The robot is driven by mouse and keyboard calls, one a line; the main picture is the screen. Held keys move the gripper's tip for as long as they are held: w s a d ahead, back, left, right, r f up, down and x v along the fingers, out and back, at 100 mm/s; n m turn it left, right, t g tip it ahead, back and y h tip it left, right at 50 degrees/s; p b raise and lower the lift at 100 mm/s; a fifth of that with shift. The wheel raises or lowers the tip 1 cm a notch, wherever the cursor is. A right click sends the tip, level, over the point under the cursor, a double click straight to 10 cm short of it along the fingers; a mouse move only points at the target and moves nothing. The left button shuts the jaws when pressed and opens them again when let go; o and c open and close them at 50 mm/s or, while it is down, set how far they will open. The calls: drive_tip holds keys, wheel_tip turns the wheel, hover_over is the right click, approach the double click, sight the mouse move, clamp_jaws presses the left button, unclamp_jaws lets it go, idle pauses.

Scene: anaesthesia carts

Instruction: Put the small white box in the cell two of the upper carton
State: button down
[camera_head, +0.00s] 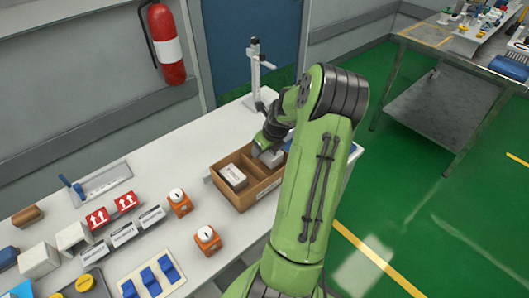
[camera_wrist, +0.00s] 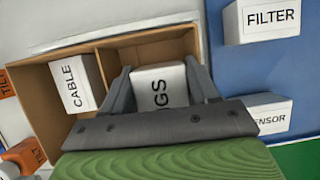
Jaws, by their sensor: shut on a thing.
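My gripper (camera_head: 268,150) is shut on a small white box (camera_wrist: 158,88), whose visible lettering ends in "GS". A finger stands on each side of it in the wrist view (camera_wrist: 160,92). The box is at the right-hand cell of an open brown carton (camera_head: 264,192); I cannot tell whether it rests on the floor of the cell. The carton also fills the left of the wrist view (camera_wrist: 30,88). Its other cell holds a white box marked CABLE (camera_wrist: 76,84), which shows in the head view (camera_head: 233,177). My arm hides the carton's right end in the head view.
White boxes marked FILTER (camera_wrist: 268,20) and SENSOR (camera_wrist: 268,114) lie on a blue surface right of the carton. Orange blocks (camera_head: 180,204), red-and-white boxes (camera_head: 97,219) and blue pieces (camera_head: 150,280) lie left of it. A metal stand (camera_head: 255,75) rises behind.

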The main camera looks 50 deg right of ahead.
sight(265, 157)
drive_tip(key=shift+s+a+f+b, duration=0.15)
drive_tip(key=shift+s+a+f, duration=0.1)
drive_tip(key=shift+f, duration=0.25)
drive_tip(key=shift+s+a+f+b, duration=0.1)
drive_tip(key=shift+s+a+f, duration=0.1)
drive_tip(key=shift+f, duration=0.25)
drive_tip(key=shift+s+a+f+b, duration=0.15)
drive_tip(key=shift+s+a+f, duration=0.1)
drive_tip(key=shift+f, duration=0.25)
drive_tip(key=shift+c, duration=2.4)
unclamp_jaws()
drive_tip(key=shift+o, duration=1)
drive_tip(key=shift+w+d+f+g, duration=0.1)
drive_tip(key=shift+d+g, duration=0.05)
drive_tip(key=shift+g, duration=0.15)
drive_tip(key=shift+w+d+f, duration=0.15)
drive_tip(key=shift+w+d, duration=0.35)
drive_tip(key=shift+d, duration=0.1)
drive_tip(key=shift+s+a+r, duration=0.1)
drive_tip(key=shift+a+r, duration=0.05)
drive_tip(key=shift+r, duration=0.15)
drive_tip(key=shift+r, duration=0.15)
